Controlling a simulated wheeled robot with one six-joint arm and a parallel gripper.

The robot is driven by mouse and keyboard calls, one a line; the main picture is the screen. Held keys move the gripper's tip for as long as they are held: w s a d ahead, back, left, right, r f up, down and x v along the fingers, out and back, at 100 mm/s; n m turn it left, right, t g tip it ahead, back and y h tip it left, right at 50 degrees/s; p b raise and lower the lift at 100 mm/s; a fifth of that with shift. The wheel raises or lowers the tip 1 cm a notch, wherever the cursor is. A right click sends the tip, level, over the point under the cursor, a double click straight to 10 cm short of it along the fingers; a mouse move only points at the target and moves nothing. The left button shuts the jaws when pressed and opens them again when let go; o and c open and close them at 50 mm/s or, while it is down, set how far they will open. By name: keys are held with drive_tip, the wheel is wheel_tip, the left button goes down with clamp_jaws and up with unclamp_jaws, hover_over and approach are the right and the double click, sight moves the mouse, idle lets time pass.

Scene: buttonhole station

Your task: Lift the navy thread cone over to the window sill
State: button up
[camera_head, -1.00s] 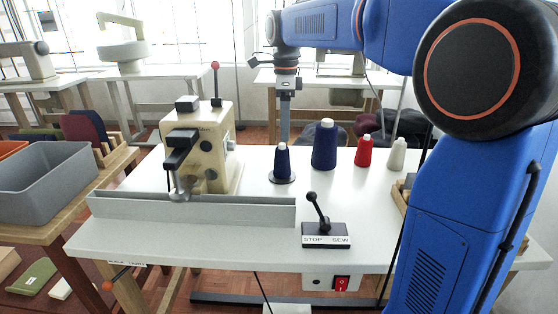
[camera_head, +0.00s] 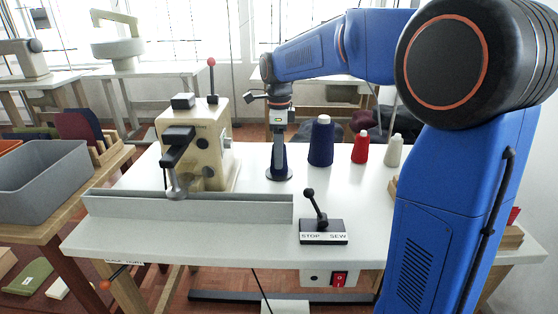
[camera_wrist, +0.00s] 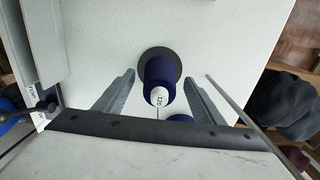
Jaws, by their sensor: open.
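A small navy thread cone (camera_wrist: 160,74) with a pale labelled top stands on a dark round base (camera_wrist: 174,55) in the wrist view. In the head view my gripper (camera_head: 279,168) covers it, and only the base (camera_head: 279,178) shows clearly. My gripper is open, with one finger on each side of the cone in the wrist view; I cannot tell whether they touch it. A larger navy cone (camera_head: 320,145) stands just to the right. Windows (camera_head: 180,35) line the back wall; I cannot clearly make out the sill.
A red cone (camera_head: 360,150) and a cream cone (camera_head: 393,151) stand further right. A beige machine (camera_head: 205,150) is to the left, behind a grey rail (camera_head: 190,207). A STOP/SEW lever (camera_head: 320,225) is in front. A grey bin (camera_head: 40,180) stands at the left.

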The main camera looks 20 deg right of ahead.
drive_tip(key=shift+f, duration=0.8)
drive_tip(key=c, duration=1.2)
drive_tip(key=shift+r, duration=0.15)
wheel_tip(320, 180, up, 10)
drive_tip(key=shift+f, duration=0.1)
